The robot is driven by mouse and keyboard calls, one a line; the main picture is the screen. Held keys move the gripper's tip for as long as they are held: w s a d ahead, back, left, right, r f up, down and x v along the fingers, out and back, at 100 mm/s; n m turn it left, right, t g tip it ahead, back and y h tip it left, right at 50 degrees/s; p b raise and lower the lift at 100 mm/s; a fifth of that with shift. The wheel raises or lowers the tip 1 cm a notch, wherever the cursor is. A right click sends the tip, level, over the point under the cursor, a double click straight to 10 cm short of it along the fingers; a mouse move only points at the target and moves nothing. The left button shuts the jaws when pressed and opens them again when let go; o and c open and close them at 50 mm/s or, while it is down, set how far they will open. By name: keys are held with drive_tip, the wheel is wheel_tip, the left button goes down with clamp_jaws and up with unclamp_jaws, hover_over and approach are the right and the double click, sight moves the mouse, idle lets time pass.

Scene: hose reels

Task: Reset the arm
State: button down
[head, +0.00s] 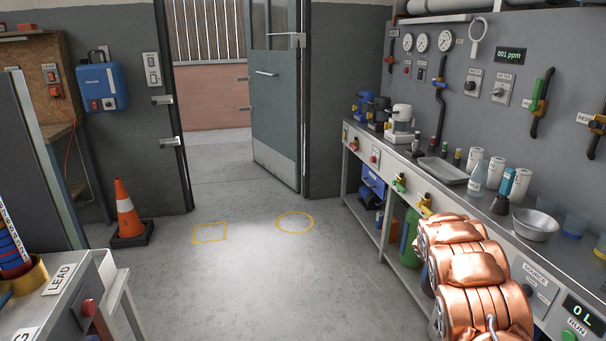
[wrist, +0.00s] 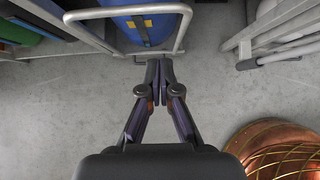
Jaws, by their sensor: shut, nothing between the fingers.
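My gripper (wrist: 159,66) shows in the wrist view, its two dark fingers closed together with nothing between them. It points toward a metal frame (wrist: 183,38) with a blue cylinder (wrist: 146,25) behind it. I cannot tell whether the fingertips touch the frame's lower bar. In the head view my copper-coloured arm (head: 478,275) fills the lower right, in front of the workbench, and my gripper does not show there.
A long bench (head: 459,194) with cups, a bowl (head: 535,224) and bottles runs along the right. An orange cone (head: 129,214) stands at left. A grey table (head: 84,290) is at lower left. The middle floor is clear, with a yellow square and yellow circle (head: 295,213). The door (head: 274,110) stands open.

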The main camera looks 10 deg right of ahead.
drive_tip(key=s+a+r+m+g+y, duration=0.2)
drive_tip(key=s+a+r+m, duration=0.8)
drive_tip(key=s+a+r, duration=0.5)
drive_tip(key=s+a+r+m+g+y, duration=0.1)
drive_tip(key=s+a+r+m+y, duration=0.2)
drive_tip(key=s+a, duration=1.05)
drive_tip(key=s+a+r+m+y, duration=0.1)
drive_tip(key=s+a+m+y, duration=0.3)
drive_tip(key=s+a, duration=0.95)
wheel_tip(320, 180, up, 20)
drive_tip(key=w+a+m+p, duration=0.1)
drive_tip(key=w+a+p, duration=0.1)
drive_tip(key=p, duration=1.7)
drive_tip(key=shift+a+m+t+h, duration=0.3)
drive_tip(key=shift+a+t+h, duration=0.1)
